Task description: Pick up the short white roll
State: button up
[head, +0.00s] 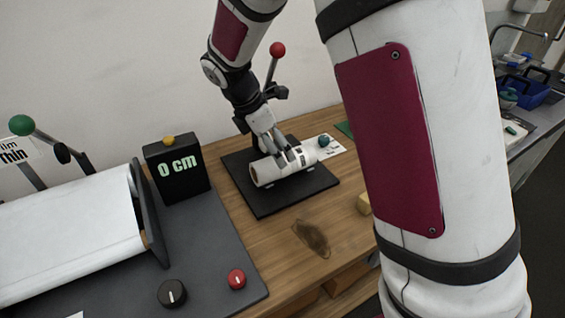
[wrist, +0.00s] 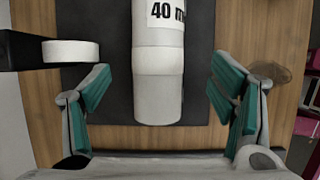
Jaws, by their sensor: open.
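The short white roll (head: 266,174) lies on its side on a black base plate (head: 270,206) on the wooden table. In the wrist view the roll (wrist: 158,95) runs up the middle of the picture and carries a printed label reading "40 m"; the rest of the label is cut off. My gripper (head: 283,152) is open above the roll, partly covering it in the head view. In the wrist view its teal-padded fingers (wrist: 160,82) stand on either side of the roll, with a visible gap on both sides.
A red-knobbed lever (head: 277,52) rises behind the plate. To the left are a black display box (head: 178,178) reading "0 cm" and a large white roll (head: 70,232) on a dark machine. A teal knob (head: 323,141) is right of the short roll. A yellow block (head: 364,203) lies farther right.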

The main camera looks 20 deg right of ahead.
jog(key=shift+x, duration=3.75)
jog(key=shift+w, duration=0.15)
jog(key=c, duration=1.7)
jog(key=shift+o, duration=0.2)
jog(key=shift+r, duration=0.2)
